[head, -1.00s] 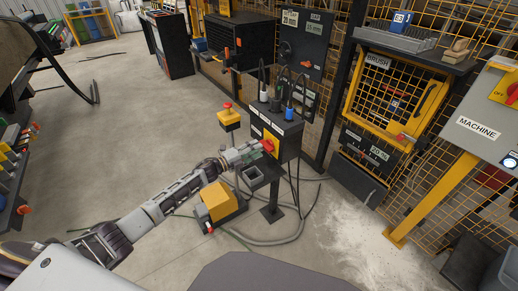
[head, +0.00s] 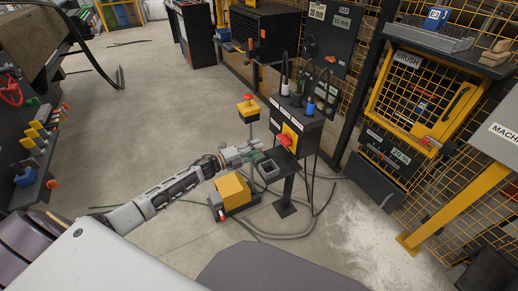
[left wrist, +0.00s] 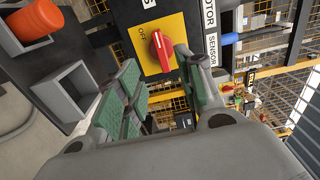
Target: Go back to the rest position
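My left gripper (head: 256,150) is in the middle of the head view, just left of the red knob (head: 285,140) on the black control post (head: 298,128). In the left wrist view its two green-padded fingers (left wrist: 158,66) stand apart, with nothing held between them. The red knob (left wrist: 163,52) sits on a yellow plate marked OFF (left wrist: 146,28), beyond the fingertips, with a visible gap in the head view. My right gripper is not in view.
A grey square socket (head: 267,170) sits on the post's small shelf below the gripper. A yellow box (head: 233,191) and hoses lie on the floor. A red-topped yellow button box (head: 248,105) stands close behind. The yellow mesh cage (head: 425,95) is right; open floor (head: 150,110) is left.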

